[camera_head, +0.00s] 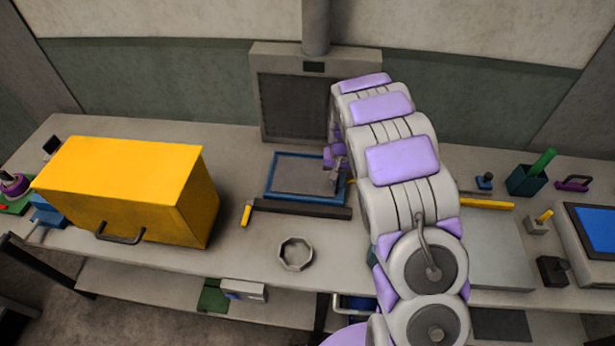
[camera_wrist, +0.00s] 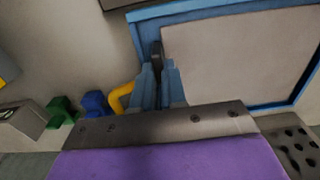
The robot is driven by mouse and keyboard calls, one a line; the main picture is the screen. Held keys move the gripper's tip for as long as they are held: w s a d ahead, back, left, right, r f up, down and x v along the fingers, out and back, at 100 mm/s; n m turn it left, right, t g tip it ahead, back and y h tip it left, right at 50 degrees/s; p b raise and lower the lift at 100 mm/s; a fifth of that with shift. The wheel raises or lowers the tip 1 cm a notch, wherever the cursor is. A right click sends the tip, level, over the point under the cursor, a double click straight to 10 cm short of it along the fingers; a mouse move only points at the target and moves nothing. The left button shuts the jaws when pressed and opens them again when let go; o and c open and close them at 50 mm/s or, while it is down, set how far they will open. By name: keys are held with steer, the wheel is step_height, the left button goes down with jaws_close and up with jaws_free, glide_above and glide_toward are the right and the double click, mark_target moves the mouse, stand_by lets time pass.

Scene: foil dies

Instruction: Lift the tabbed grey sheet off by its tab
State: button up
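The grey sheet (camera_head: 300,177) lies flat inside a blue-rimmed tray (camera_head: 268,187) on the bench. In the wrist view the sheet (camera_wrist: 240,55) and blue rim (camera_wrist: 190,8) fill the upper right. My gripper (camera_head: 338,178) is low at the tray's right end. In the wrist view its fingers (camera_wrist: 158,60) are close together, with a dark strip between them, at the sheet's edge. I cannot tell whether the strip is a tab or finger pads. A yellow curved piece (camera_wrist: 121,98) shows beside the fingers; whether it joins the sheet is hidden.
A dark bar (camera_head: 300,209) lies along the tray's front edge. A large yellow box (camera_head: 120,185) stands at left, and a grey ring (camera_head: 295,254) sits in front. A grey framed press (camera_head: 300,105) stands behind. A green-handled holder (camera_head: 527,180) is at right.

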jaws_close()
steer(key=shift+r, duration=0.1)
stand_by(1.1)
